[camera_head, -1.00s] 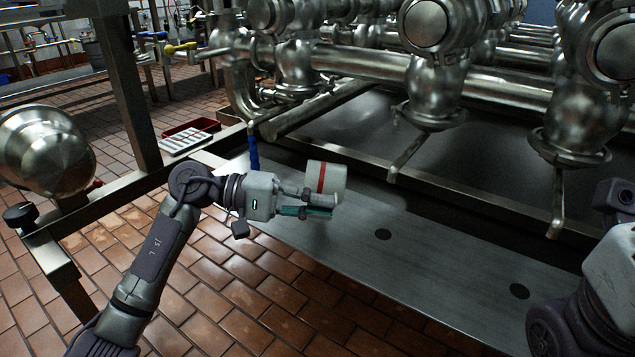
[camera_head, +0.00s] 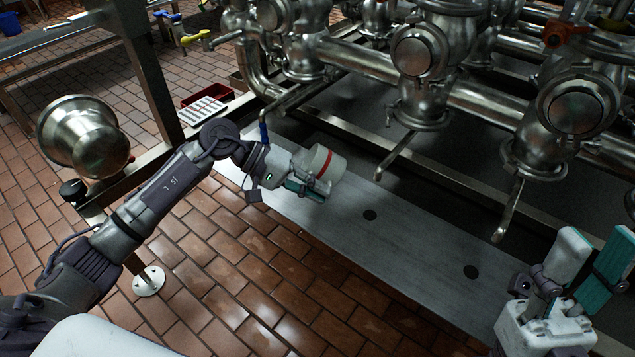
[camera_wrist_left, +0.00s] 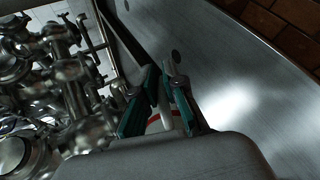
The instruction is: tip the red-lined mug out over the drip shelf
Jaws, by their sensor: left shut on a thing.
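The red-lined mug (camera_head: 328,163) is white with a red band. In the head view it is tilted on its side at the end of my left gripper (camera_head: 312,180), which is shut on it. It is over the grey drip shelf (camera_head: 400,240); I cannot tell the exact gap. In the left wrist view the fingers (camera_wrist_left: 160,105) of my left gripper hide most of the mug, and a bit of white with a red line (camera_wrist_left: 160,122) shows between them. The mug's inside is not visible. My right gripper (camera_head: 588,262) is at the lower right, its teal-padded fingers apart, with nothing seen between them.
Steel valves (camera_head: 420,55) and pipes stand behind the shelf, with spouts or handles (camera_head: 395,158) reaching out over its back edge. A red tray (camera_head: 207,97) and a white slatted rack (camera_head: 203,111) lie to the left. The shelf's middle is clear, with dark round holes (camera_head: 370,215).

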